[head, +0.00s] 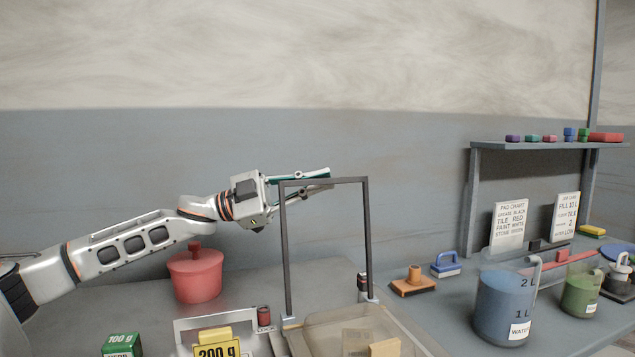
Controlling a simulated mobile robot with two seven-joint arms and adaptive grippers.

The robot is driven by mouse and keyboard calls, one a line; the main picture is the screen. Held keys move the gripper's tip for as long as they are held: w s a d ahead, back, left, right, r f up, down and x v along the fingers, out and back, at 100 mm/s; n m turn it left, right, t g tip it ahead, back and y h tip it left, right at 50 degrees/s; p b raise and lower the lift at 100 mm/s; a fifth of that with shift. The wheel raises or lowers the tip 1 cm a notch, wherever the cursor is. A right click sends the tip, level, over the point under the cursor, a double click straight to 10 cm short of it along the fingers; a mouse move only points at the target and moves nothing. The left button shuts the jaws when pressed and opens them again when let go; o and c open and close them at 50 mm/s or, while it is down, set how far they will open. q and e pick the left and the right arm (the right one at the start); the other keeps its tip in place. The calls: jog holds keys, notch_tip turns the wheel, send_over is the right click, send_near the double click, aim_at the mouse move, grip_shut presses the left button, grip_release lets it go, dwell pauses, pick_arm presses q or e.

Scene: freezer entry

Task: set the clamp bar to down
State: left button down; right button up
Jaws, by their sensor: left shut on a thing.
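The clamp bar (367,240) is a dark, thin rectangular frame. It stands roughly upright, its two legs rising from the sides of a clear-walled tray (345,318) at the bottom centre. My left gripper (328,180) reaches in from the left at the height of the bar's top crosspiece. Its fingers are shut on the crosspiece, near the left half, and point right. The feet of the bar meet small light fittings at the tray's rim. My right gripper is not in view.
A green box (122,345) and a yellow 200 g card (217,350) are at the front. Blue (503,308) and green (580,293) jugs, brushes and a shelf (540,145) fill the right. Space above the bar is clear.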

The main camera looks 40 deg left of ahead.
pick_arm(q)
jog(key=s+d+r+m+p, duration=0.1)
jog(key=s+d+r+m+g+p, duration=0.1)
jog(key=d, duration=0.1)
jog(key=shift+s+d, duration=0.1)
jog(key=shift+d, duration=0.1)
jog(key=s+d+f+m+g+p, duration=0.1)
jog(key=s+d+m+p, duration=0.3)
jog(key=d, duration=0.5)
jog(key=shift+s+d+f+m+g+p, duration=0.15)
jog(key=shift+s+f+m+g+p, duration=0.1)
jog(key=shift+m+g+p, duration=0.55)
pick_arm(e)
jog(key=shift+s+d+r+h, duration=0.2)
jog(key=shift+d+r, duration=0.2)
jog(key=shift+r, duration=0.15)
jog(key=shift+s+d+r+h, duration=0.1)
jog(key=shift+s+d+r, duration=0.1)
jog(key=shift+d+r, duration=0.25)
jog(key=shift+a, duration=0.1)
pick_arm(q)
jog(key=c, duration=2.2)
grip_release()
jog(key=shift+w, duration=0.1)
jog(key=shift+o, duration=0.2)
